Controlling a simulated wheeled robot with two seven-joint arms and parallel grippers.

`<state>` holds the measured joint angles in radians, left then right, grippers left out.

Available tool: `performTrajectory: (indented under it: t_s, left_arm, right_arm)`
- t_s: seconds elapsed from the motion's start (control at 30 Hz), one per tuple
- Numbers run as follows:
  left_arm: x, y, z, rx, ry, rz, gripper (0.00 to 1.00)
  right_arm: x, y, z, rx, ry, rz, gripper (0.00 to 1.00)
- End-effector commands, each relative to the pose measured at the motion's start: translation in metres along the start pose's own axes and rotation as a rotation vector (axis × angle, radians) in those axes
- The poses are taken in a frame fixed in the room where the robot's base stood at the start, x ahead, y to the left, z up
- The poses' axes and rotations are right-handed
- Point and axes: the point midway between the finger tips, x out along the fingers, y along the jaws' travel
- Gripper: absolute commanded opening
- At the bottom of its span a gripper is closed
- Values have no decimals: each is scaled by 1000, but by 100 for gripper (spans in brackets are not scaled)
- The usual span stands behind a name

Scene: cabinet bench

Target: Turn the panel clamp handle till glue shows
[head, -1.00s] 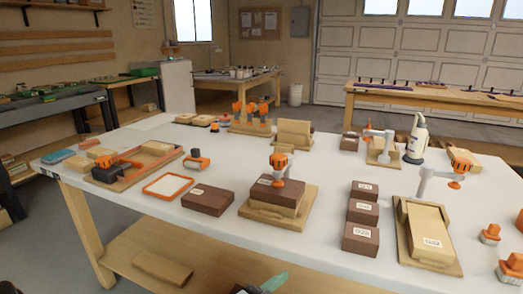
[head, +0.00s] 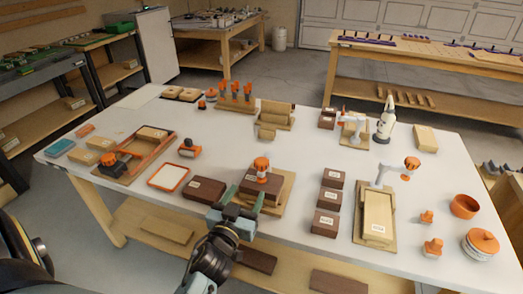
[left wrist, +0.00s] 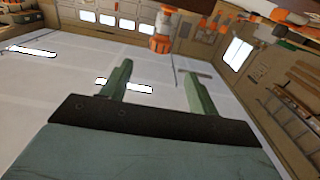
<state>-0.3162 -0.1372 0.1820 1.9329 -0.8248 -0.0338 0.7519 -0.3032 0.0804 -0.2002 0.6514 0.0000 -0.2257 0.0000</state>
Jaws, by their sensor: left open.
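In the head view, a clamp with an orange handle (head: 261,165) stands on a dark brown block (head: 262,184) on a light wooden base (head: 283,196), near the middle of the bench. A second orange-handled clamp (head: 411,164) stands at the right beside a pale labelled panel (head: 377,212). I cannot tell from labels which one is the panel clamp. No glue can be made out at either. My left gripper (head: 246,193) is open and empty, in front of the middle clamp's block. In the left wrist view, an orange handle (left wrist: 160,43) shows beyond the open fingers (left wrist: 158,82). My right gripper is out of view.
Dark labelled blocks (head: 325,223) stand in a column right of the middle clamp. A dark block (head: 204,189) and an orange-rimmed tray (head: 168,177) lie to its left. Orange containers (head: 465,206) stand at the far right. The bench's front edge (head: 290,232) is largely clear.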

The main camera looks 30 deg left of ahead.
Motion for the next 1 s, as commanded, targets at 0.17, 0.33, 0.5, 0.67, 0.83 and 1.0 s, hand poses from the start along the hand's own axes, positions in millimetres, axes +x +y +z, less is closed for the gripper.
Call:
performTrajectory:
  t_s: [0.17,0.33,0.5,0.67,0.83,1.0]
  left_arm:
    - [9,-1,-2,0,0,0,60]
    - [37,-1,-2,1,3,1,60]
    - [75,0,-2,1,3,1,60]
    - [105,-1,-2,1,1,0,60]
    - [126,-1,0,-1,0,0,60]
    - [134,-1,-1,0,-1,-1,60]
  right_arm:
    - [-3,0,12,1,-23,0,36]
    - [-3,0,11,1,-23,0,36]
    - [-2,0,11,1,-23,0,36]
    - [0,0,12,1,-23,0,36]
    - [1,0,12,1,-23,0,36]
    - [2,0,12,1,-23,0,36]
